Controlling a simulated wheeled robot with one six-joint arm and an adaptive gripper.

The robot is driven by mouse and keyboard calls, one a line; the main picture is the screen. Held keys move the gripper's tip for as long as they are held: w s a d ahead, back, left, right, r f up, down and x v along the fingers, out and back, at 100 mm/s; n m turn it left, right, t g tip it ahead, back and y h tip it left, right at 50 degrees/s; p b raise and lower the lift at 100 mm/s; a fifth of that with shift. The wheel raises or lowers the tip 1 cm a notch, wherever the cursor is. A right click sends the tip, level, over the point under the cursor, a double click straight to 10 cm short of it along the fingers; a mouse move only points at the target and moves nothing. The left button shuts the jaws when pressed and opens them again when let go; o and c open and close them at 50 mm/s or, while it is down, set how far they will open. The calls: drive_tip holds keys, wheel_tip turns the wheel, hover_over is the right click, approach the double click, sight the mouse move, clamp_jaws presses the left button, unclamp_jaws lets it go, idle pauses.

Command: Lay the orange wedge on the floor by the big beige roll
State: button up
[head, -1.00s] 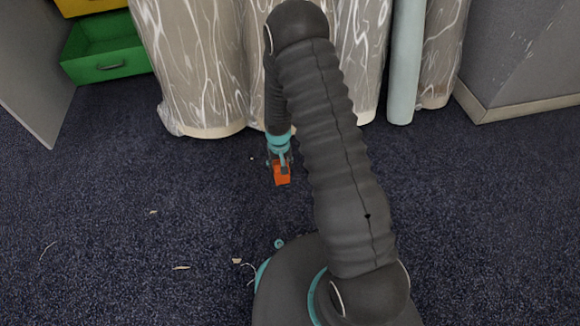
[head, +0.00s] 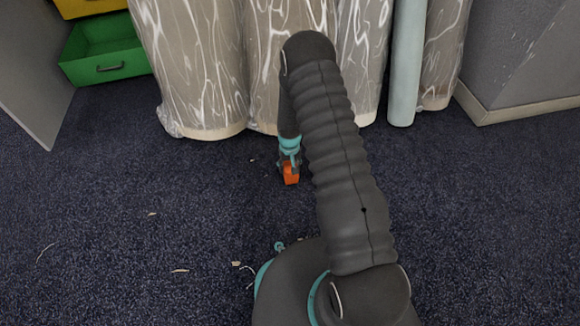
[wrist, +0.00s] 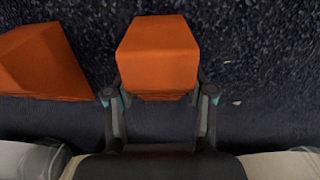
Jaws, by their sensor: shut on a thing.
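My gripper (head: 290,160) points down and is shut on an orange wedge (head: 291,174). In the wrist view the wedge (wrist: 158,55) sits between the fingertips, a blocky piece with slanted faces. It is low over the dark carpet; I cannot tell whether it touches. A second orange piece (wrist: 40,62) with a sloping, pointed shape is at the left of the wrist view; my arm seems to hide it in the head view. Big beige rolls (head: 195,70) wrapped in clear plastic stand upright behind my gripper, a short gap of floor between.
A green drawer (head: 108,68) is open at the far left. A grey panel (head: 520,50) closes the right. Small scraps (head: 180,270) lie on the carpet; the left floor is mostly clear.

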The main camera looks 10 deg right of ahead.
drive_tip(key=shift+f, duration=0.1)
drive_tip(key=o, duration=1.4)
